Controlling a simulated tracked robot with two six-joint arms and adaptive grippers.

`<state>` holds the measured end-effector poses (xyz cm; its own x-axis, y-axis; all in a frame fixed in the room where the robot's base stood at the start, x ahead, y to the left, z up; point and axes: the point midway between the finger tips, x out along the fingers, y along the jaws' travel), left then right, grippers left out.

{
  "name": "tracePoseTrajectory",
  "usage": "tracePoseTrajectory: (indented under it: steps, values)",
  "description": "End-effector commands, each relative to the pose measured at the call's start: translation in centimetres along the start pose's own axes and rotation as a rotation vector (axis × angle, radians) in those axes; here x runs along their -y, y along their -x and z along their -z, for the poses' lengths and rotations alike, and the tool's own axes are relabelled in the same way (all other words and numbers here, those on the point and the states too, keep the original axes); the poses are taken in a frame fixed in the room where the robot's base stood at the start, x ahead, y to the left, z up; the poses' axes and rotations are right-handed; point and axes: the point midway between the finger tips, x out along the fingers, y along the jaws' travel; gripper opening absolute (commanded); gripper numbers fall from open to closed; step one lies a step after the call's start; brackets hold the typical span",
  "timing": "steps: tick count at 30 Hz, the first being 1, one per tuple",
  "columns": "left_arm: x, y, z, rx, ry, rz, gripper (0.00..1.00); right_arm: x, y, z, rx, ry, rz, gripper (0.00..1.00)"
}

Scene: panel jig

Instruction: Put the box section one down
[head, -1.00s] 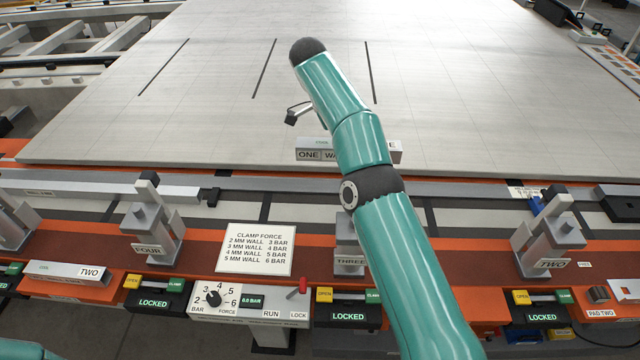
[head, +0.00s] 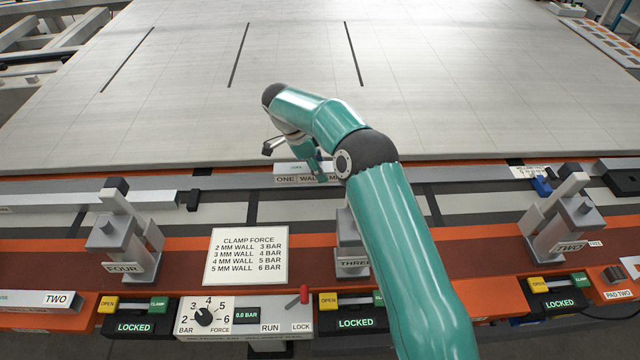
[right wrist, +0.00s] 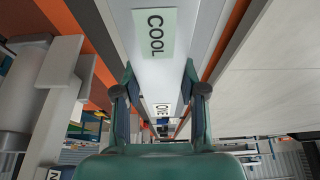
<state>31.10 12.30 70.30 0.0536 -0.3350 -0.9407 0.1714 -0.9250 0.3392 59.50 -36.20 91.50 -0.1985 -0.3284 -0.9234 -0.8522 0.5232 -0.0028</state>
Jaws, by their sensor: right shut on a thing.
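Box section one (head: 290,179) is a short grey bar with a label starting "ONE WALL" on its near face. In the head view it lies along the near edge of the big panel, by the grey rail. My right gripper (head: 320,172) is shut on it, partly hidden by my arm. In the right wrist view the bar (right wrist: 190,25) runs between the two fingers of the right gripper (right wrist: 160,88), with a pale "COOL" label on top. I cannot tell whether the bar touches what lies under it. My left gripper is out of view.
Clamp posts marked FOUR (head: 122,235), THREE (head: 350,240) and TWO (head: 565,225) stand along the orange rail. Nearer are a clamp force sign (head: 246,256), a dial panel (head: 205,316) and boxes reading LOCKED. Another bar marked TWO (head: 40,299) lies at left.

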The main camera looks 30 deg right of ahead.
Motion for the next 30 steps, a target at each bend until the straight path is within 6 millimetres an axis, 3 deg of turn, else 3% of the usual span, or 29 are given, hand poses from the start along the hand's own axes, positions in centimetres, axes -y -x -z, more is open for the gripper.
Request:
tracePoseTrajectory:
  steps: [18,30]
  values:
    - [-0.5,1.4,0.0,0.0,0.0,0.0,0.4,-0.1,-5.9,-2.3,-0.002,0.001,-0.001,0.0]
    - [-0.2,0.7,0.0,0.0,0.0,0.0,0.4,0.0,-6.4,-2.5,-0.001,0.0,0.0,0.0]
